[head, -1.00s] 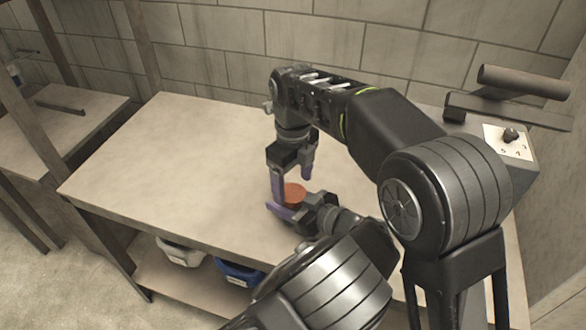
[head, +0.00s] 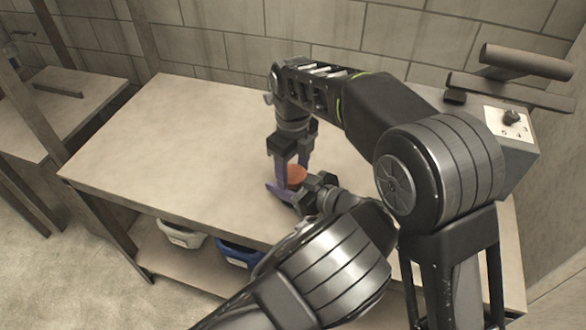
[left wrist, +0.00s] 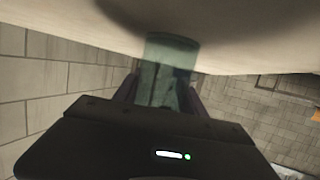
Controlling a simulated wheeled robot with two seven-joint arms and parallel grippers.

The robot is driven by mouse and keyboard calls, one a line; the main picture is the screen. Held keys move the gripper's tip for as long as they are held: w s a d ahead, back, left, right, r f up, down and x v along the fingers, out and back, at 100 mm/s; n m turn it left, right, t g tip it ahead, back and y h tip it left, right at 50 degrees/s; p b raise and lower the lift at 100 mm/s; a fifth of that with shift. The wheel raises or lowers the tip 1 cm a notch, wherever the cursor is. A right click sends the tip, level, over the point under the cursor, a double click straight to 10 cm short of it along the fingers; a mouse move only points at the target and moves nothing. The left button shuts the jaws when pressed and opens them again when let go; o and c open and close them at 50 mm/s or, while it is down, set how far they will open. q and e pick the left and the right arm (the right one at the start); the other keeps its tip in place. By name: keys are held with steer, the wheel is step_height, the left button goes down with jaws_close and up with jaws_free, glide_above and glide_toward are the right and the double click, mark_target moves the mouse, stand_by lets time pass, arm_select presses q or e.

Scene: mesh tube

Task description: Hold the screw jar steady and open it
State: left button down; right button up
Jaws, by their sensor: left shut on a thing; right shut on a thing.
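The screw jar has a round orange-brown lid (head: 296,174), seen in the head view. Its translucent greenish body (left wrist: 170,68) shows in the left wrist view, at the table surface. My left gripper (head: 289,190) comes in low from the front and is shut on the jar body; its fingers also show on either side of the body in the left wrist view (left wrist: 160,92). My right gripper (head: 293,169) points down from above and is shut on the lid, one finger on each side. The jar body is mostly hidden by the grippers in the head view.
The pale table top (head: 170,140) is clear to the left of the arms. A grey box with a numbered dial (head: 511,122) stands at the right. A white bin (head: 182,233) and a blue bin (head: 238,254) sit on the lower shelf. A block wall is behind.

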steer(key=c, duration=0.6)
steer(key=n, duration=0.3)
steer(key=o, duration=1.5)
steer(key=shift+o, duration=0.2)
steer(key=shift+r, duration=0.1)
steer(key=shift+r, duration=2.2)
